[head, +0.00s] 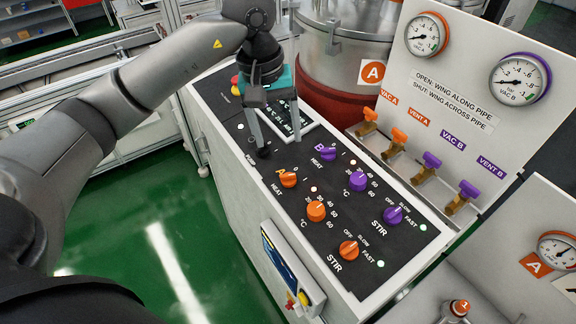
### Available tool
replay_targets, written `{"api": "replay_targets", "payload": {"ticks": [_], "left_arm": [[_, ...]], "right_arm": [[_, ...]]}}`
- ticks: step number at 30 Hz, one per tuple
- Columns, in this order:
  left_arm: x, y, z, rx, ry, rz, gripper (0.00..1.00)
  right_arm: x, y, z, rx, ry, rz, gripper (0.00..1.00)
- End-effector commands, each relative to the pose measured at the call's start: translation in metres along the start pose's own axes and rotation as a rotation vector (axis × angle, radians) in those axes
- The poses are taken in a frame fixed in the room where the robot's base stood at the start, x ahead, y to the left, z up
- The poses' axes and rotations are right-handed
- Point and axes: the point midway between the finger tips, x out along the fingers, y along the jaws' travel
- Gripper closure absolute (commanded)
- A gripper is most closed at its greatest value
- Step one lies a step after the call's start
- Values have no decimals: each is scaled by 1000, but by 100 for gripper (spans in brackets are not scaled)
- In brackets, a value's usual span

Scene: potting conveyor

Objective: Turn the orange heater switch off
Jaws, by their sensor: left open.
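The orange heater switch (288,180) is a small knob marked A and HEAT on the dark top of the control panel (240,165). Its pointer direction is too small to tell. A small pale light (314,189) sits to its right. My left gripper (279,144) points down over the panel, open and empty, with its fingertips beyond the orange switch and left of the purple heater switch (326,153). It appears apart from both switches. Its fingers partly cover the panel's display (291,124). My right gripper is not in view.
Orange (316,211) and purple (359,181) temperature knobs and orange (348,250) and purple (393,215) stir knobs stand nearby. A steel vessel (345,50) is behind the panel. Orange and purple valves (432,160) line the right side below gauges.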

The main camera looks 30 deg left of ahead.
Motion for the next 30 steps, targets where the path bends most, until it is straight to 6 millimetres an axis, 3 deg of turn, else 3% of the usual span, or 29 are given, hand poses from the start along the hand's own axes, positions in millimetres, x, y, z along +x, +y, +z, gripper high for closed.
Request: {"api": "replay_targets", "payload": {"ticks": [9,15,21,30], "left_arm": [[67,0,3,0,-8,-1,26],[99,0,2,-1,-5,0,26],[114,0,1,0,-2,1,26],[115,0,1,1,-1,2,27]], "right_arm": [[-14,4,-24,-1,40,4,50],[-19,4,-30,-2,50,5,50],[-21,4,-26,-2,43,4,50],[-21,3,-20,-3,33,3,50]]}}
